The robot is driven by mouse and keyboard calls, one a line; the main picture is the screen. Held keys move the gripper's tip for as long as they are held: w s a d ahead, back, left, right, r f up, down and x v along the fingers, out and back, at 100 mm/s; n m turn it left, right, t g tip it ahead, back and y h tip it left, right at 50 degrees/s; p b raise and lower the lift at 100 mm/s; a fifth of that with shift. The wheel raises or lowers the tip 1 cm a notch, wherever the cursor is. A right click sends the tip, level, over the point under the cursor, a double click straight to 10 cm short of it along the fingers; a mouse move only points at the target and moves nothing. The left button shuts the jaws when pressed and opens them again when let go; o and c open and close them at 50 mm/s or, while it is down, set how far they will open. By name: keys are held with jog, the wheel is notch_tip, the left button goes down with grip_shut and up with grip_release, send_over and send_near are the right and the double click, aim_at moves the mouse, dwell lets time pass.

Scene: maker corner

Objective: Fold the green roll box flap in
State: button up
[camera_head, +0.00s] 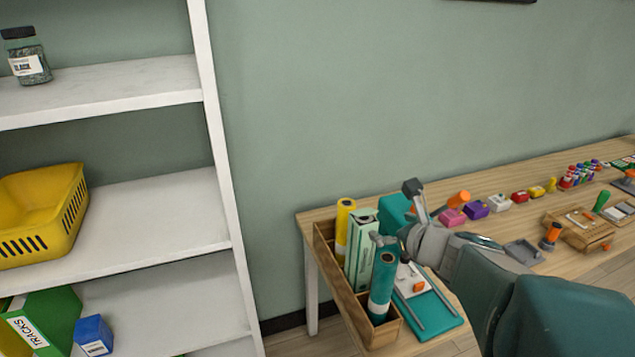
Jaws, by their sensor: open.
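The pale green roll box (361,252) stands upright in a long wooden tray (326,256) at the table's left end. Its top end, with a darker patch, faces up; I cannot clearly make out the flap or how far it is folded. My gripper (395,213) reaches in from the lower right and is open, its fingers spread just right of the box top. One finger overlaps the space above the teal roll; the other points up behind. Nothing shows between the fingers as held, and I cannot tell whether a finger touches the box.
A yellow roll (344,222) stands behind the box and a teal roll (382,288) in front, in the same tray. Colored blocks (476,208) line the table's back. A white shelf (150,204) stands left.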

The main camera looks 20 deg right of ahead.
aim_at(367, 213)
jog(key=shift+s+d+f+m+h, duration=0.1)
jog(key=shift+m+h, duration=0.05)
jog(key=shift+m, duration=0.45)
jog(key=shift+d+f+m+h, duration=0.1)
jog(key=shift+m+h, duration=0.05)
jog(key=shift+m, duration=0.45)
jog(key=shift+w, duration=0.2)
jog(key=x, duration=1)
jog(key=shift+w, duration=0.25)
jog(key=c, duration=1)
